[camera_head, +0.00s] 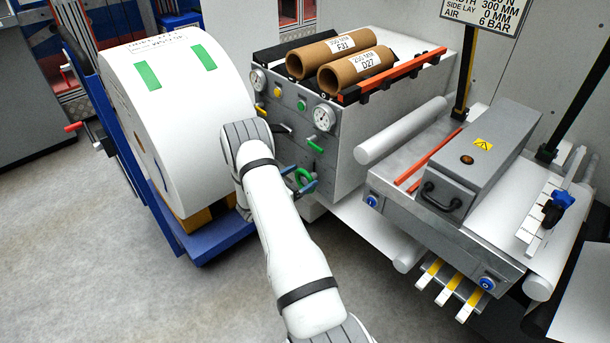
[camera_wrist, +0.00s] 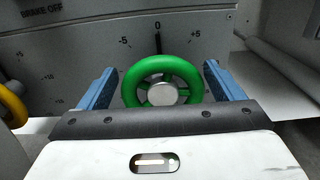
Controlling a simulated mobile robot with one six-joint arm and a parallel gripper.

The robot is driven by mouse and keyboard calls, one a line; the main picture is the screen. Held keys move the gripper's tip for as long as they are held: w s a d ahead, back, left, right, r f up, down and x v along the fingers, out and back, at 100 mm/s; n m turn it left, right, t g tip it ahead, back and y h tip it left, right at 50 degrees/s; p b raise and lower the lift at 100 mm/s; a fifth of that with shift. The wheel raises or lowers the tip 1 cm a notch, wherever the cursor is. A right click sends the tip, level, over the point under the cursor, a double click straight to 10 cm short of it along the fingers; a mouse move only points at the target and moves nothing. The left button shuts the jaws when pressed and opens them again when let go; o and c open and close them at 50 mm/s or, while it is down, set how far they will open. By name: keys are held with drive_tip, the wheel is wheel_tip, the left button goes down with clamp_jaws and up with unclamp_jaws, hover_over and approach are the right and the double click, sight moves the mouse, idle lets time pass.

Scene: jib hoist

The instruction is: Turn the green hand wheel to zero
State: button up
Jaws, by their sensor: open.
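The green hand wheel (camera_wrist: 187,72) has a grey hub and sits on the grey panel, in the middle of the wrist view. The panel above it has a scale (camera_wrist: 158,42) marked -5, 0 and +5, with the 0 line just above the rim. I cannot make out any mark on the wheel itself. My gripper (camera_wrist: 159,68) is open, with one blue finger on each side of the wheel; a narrow gap seems to show on both sides. In the head view the wheel (camera_head: 304,173) is partly hidden by my gripper (camera_head: 304,187).
A yellow wheel (camera_wrist: 12,106) is at the left of the wrist view, near a "BRAKE OFF" label (camera_wrist: 42,12). The large white roll (camera_head: 165,115) stands left of my arm. The grey machine box (camera_head: 485,155) and white roller (camera_head: 400,130) are to the right.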

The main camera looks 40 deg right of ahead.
drive_tip(key=a, duration=0.5)
drive_tip(key=shift+s+a, duration=0.25)
drive_tip(key=shift+a, duration=0.15)
drive_tip(key=s+a+r+m+g+y+p, duration=0.2)
drive_tip(key=s+r+m, duration=0.15)
drive_tip(key=r, duration=0.45)
drive_tip(key=s+a+r+m+g+y+p, duration=0.2)
drive_tip(key=s+r+m+p, duration=0.15)
drive_tip(key=r, duration=0.55)
drive_tip(key=s+a+r+m+g+y+p, duration=0.1)
drive_tip(key=s+a+r+m+g+y, duration=0.2)
drive_tip(key=r, duration=0.5)
drive_tip(key=s+a+r+m+t+y+p, duration=0.8)
drive_tip(key=s+a+r+y, duration=0.3)
drive_tip(key=s+a+r, duration=0.7)
drive_tip(key=a+r+m+p, duration=0.1)
drive_tip(key=a, duration=0.1)
drive_tip(key=shift+a+r, duration=0.15)
drive_tip(key=shift+a, duration=0.25)
